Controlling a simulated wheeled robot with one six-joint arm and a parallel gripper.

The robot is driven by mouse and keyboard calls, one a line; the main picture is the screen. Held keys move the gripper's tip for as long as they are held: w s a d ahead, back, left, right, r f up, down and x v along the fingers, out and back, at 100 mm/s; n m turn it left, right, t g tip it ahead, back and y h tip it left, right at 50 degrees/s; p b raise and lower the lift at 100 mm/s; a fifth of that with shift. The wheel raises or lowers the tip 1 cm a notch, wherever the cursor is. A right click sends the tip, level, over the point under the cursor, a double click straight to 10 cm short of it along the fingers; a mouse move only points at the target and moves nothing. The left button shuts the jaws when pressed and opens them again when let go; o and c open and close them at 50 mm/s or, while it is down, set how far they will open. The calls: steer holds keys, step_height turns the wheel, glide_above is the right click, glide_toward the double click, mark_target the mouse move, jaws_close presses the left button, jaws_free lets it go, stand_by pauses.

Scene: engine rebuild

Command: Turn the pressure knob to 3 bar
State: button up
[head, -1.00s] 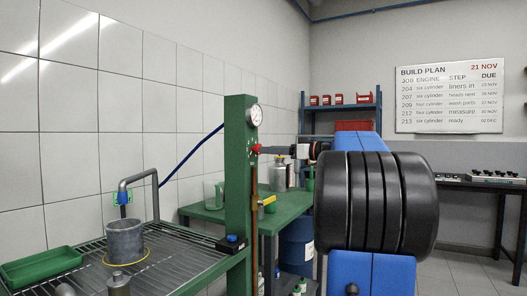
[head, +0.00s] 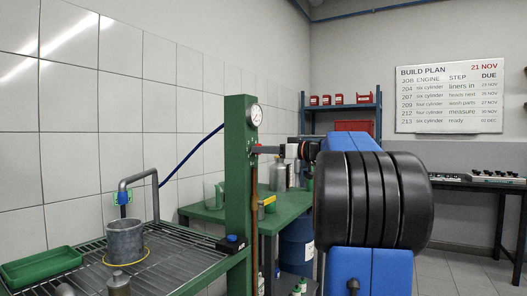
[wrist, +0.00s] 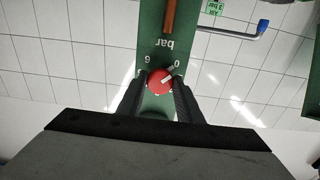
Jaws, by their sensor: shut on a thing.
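The red pressure knob (wrist: 157,84) is on the green post and shows in the wrist view with a white pointer line on it. The line points to the upper right, near the digit 0. The dial print, including "bar", looks upside down there. My gripper (wrist: 159,88) has one dark finger on each side of the knob and is shut on it. In the head view my gripper (head: 258,149) is against the green post (head: 237,185), below the round gauge (head: 256,115). There the knob is mostly hidden by the fingers, and the gauge reading is too small to tell.
A wire-topped bench (head: 185,265) with a grey cylinder (head: 125,241) and a green tray (head: 40,266) stands at the left. A green table (head: 205,214) with bottles is behind the post. A brown pipe (head: 254,205) runs down the post below the knob.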

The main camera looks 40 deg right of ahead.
steer(key=shift+m, duration=0.3)
steer(key=m, duration=2.6)
steer(key=shift+f, duration=0.1)
stand_by(0.3)
steer(key=o, duration=1)
steer(key=shift+s, duration=0.15)
